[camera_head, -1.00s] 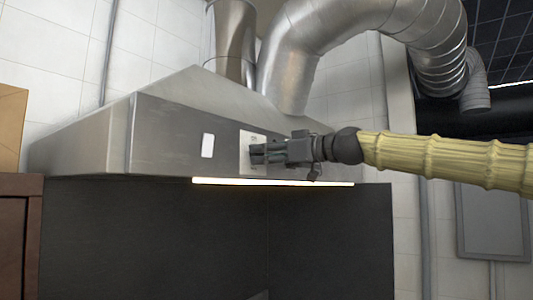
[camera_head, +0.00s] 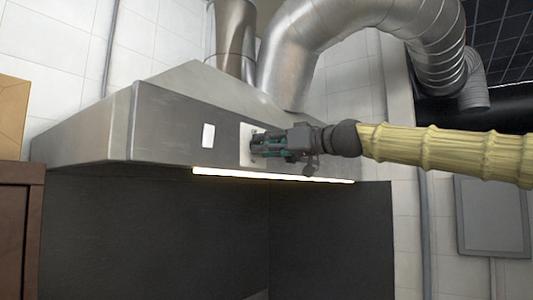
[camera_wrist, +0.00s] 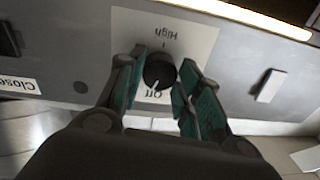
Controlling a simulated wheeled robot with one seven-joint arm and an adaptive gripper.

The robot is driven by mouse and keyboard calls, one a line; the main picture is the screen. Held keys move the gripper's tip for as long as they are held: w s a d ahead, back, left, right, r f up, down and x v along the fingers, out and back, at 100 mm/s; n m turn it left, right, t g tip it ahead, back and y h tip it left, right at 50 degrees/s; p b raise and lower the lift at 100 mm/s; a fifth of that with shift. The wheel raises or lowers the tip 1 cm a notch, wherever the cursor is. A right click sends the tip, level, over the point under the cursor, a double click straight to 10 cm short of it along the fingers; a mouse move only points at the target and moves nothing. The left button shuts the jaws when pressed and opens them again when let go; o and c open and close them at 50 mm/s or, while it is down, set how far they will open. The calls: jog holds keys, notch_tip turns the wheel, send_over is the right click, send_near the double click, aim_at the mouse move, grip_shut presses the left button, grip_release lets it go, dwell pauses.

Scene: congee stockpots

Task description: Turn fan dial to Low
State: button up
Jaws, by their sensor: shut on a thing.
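The fan dial (camera_wrist: 158,72) is a round black knob with a white pointer mark, on a white label plate (camera_wrist: 205,38) in the wrist view, which appears upside down. "High" reads at the top of the plate and "Off" beside the knob at the bottom; the white mark lies near "Off". No "Low" lettering is readable. My gripper (camera_wrist: 162,68) has its teal-lined fingers on both sides of the knob, shut on it. In the head view, my gripper (camera_head: 254,144) is at the plate on the hood's front, and its fingers hide the dial.
The steel range hood (camera_head: 165,128) has a white switch (camera_head: 208,135) left of the plate and a lit strip (camera_head: 270,175) along its lower edge. Ducts (camera_head: 300,60) rise above. A brown cabinet (camera_head: 20,215) stands at left. Space before the hood is open.

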jog(key=shift+m+t+b, duration=0.35)
jog(key=shift+m+b, duration=0.45)
jog(key=shift+m, duration=2.95)
jog(key=shift+m+t+b, duration=0.35)
jog(key=shift+m+b, duration=0.45)
jog(key=shift+m, duration=2.95)
jog(key=o, duration=1)
jog(key=shift+f, duration=0.1)
jog(key=shift+o, duration=0.2)
jog(key=shift+s, duration=0.1)
jog(key=r+v, duration=0.1)
jog(key=v, duration=1.1)
jog(key=shift+f, duration=0.4)
